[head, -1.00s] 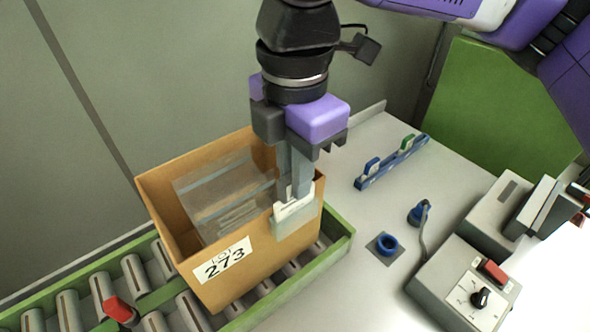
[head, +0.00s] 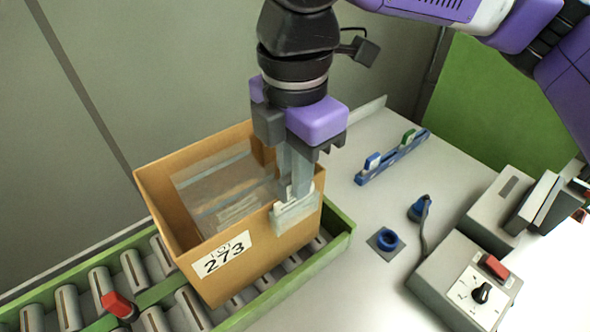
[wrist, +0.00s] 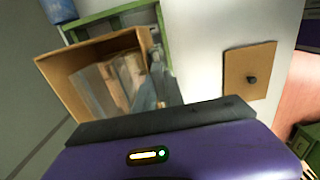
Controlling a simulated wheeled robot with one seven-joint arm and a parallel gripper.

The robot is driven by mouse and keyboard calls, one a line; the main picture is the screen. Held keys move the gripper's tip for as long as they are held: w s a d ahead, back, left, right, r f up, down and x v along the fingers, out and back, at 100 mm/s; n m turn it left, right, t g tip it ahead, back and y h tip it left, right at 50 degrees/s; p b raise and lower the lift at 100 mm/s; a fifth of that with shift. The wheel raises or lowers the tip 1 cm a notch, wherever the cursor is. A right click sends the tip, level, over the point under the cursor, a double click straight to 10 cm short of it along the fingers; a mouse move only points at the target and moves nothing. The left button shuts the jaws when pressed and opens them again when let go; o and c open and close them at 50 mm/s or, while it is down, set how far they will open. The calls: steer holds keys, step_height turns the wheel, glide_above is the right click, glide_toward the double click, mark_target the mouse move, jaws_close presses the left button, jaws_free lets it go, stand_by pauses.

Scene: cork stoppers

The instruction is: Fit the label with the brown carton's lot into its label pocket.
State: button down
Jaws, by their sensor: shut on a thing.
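The brown carton (head: 262,252) stands open on the roller conveyor, with a white "LOT 273" sticker (head: 222,254) on its front wall. It also shows in the wrist view (wrist: 62,72), with a clear bag inside. A greyish, see-through label pocket (head: 300,217) is on the carton's wall near the right corner. My gripper (head: 296,192) points down over that wall and is shut on a pale label (head: 286,207). The label's lower part is at the pocket and seems to overlap it; how deep it sits is unclear. Its print is not readable.
A blue rack (head: 392,158) holding a blue-topped and a green-topped label stands on the table right of the carton. A blue ring (head: 387,240), a blue corded tool (head: 419,208) and a control box (head: 468,290) are farther right. The conveyor (head: 75,300) has a red-topped piece.

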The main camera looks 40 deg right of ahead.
steer(key=shift+f+b, duration=0.45)
steer(key=shift+f, duration=0.55)
stand_by(0.4)
steer(key=c, duration=1.3)
jaws_free()
steer(key=shift+c, duration=0.2)
step_height(320, 180, up, 8)
steer(key=shift+f+p, duration=0.1)
steer(key=shift+p, duration=0.25)
